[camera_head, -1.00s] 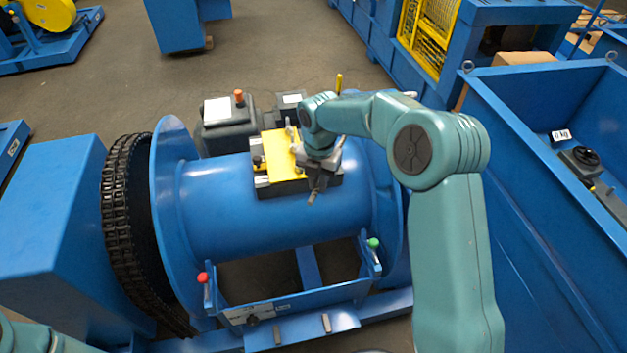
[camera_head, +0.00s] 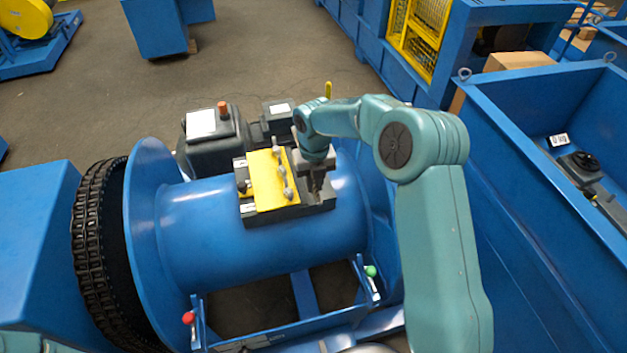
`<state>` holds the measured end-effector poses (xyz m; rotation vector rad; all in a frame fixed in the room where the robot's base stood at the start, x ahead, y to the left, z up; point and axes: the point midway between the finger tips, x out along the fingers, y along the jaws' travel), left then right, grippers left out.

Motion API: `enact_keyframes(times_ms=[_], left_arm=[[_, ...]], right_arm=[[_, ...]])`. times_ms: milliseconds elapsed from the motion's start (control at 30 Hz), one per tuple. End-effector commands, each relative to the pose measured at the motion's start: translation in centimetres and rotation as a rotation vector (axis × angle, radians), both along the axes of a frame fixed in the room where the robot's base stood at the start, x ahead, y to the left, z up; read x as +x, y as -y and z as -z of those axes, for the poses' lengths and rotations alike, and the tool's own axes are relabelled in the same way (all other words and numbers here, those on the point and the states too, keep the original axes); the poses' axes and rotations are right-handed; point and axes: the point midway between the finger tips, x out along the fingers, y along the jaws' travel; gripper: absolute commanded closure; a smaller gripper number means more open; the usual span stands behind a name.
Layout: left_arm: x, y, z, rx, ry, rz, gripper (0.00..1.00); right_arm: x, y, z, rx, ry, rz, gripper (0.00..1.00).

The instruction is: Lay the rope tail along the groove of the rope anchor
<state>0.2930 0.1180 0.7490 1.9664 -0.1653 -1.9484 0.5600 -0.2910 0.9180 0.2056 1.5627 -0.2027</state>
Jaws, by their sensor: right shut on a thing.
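The rope anchor (camera_head: 288,211) is a dark block on top of the blue drum (camera_head: 225,245). A yellow plate (camera_head: 268,180) with several grey bolt-like knobs covers its left and middle part. My right gripper (camera_head: 318,188) points down at the anchor's right end, beside the plate. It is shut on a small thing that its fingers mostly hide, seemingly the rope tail. The groove is not clear at this size, and I cannot tell whether the held piece touches it. My left gripper is out of view.
A black chain (camera_head: 92,250) wraps the drum's left side. A dark grey box (camera_head: 212,140) with an orange knob stands behind the drum. Red (camera_head: 188,317) and green (camera_head: 370,271) knobs sit in front. A blue bin (camera_head: 520,185) flanks my right arm.

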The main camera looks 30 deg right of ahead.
Motion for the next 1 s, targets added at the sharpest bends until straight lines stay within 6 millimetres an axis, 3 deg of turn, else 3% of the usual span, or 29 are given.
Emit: enact_keyframes(times_ms=[267, 800, 1000], left_arm=[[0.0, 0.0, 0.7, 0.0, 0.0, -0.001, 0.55], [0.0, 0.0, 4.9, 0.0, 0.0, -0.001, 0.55], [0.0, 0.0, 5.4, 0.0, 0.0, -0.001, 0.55]], right_arm=[[-0.3, -0.1, 0.8, -0.001, 0.003, -0.008, 1.0], [-0.2, 0.0, 6.1, -0.001, 0.003, -0.007, 1.0], [0.0, 0.1, 6.8, -0.001, 0.004, -0.007, 1.0]])
